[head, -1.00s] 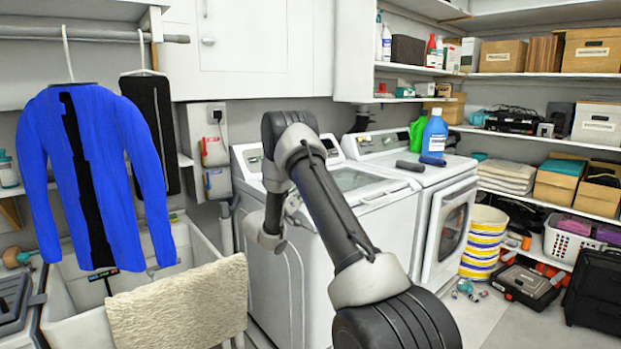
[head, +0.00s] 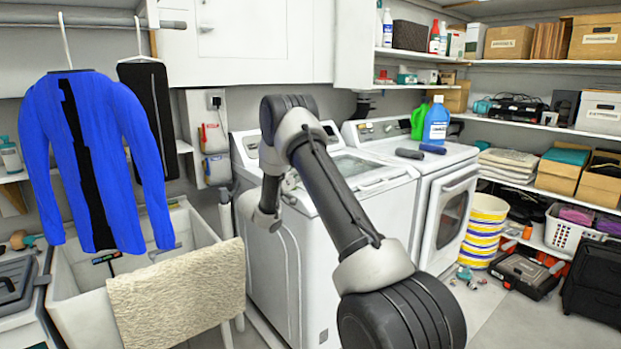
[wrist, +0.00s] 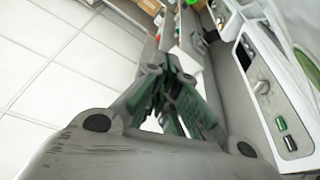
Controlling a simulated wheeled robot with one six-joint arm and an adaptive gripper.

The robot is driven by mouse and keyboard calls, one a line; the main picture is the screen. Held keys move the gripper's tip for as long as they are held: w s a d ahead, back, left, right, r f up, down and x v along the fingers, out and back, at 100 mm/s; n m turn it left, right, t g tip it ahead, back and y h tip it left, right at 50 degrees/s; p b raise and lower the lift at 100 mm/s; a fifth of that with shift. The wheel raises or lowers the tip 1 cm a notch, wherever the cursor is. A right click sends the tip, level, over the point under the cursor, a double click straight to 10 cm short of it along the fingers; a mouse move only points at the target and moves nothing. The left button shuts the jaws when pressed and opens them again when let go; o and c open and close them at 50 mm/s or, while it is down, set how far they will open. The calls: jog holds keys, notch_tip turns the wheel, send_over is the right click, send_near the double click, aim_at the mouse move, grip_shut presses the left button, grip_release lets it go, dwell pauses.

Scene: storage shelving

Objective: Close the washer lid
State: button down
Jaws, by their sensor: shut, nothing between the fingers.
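The washer (head: 340,262) is the white top-loading machine in the middle of the head view. Its lid (head: 357,166), with a glass pane, appears to lie nearly flat on top; my arm covers part of it, and I cannot tell if it is fully shut. My wrist hangs at the washer's front left corner in the head view, and the fingers are hard to make out there. In the wrist view my gripper (wrist: 172,78) is shut and empty. The control panel (wrist: 262,85) with a knob and buttons is right of the fingers, apart from them.
A white dryer (head: 445,205) stands right of the washer, with a blue bottle (head: 436,124) and dark rollers on top. A sink (head: 75,300) with a beige towel (head: 175,292) and a hanging blue shirt (head: 95,160) are left.

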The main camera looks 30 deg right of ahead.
jog(key=w+v, duration=0.2)
jog(key=v, duration=0.8)
jog(key=s+d+r+g+y, duration=0.35)
jog(key=s+r+g, duration=0.25)
jog(key=s+r, duration=0.4)
jog(key=s+d+r+n+g+y, duration=0.1)
jog(key=s+r+y, duration=0.15)
jog(key=s, duration=0.45)
jog(key=s+d+r+n+g+y, duration=0.1)
jog(key=s+r+y, duration=0.15)
jog(key=s, duration=0.45)
jog(key=s+a+f+n+t+y, duration=0.2)
jog(key=s+a+n+t+y, duration=0.2)
jog(key=s, duration=0.7)
jog(key=s+a+f+n+t+y, duration=0.2)
jog(key=s+a+n+t+y, duration=0.2)
jog(key=s+a+y, duration=0.4)
jog(key=s+a+n, duration=0.1)
jog(key=s+a, duration=0.2)
jog(key=a, duration=0.1)
jog(key=shift+s+a+y, duration=0.2)
jog(key=shift+s+y, duration=0.05)
jog(key=shift+y, duration=0.1)
jog(key=shift+f, duration=0.15)
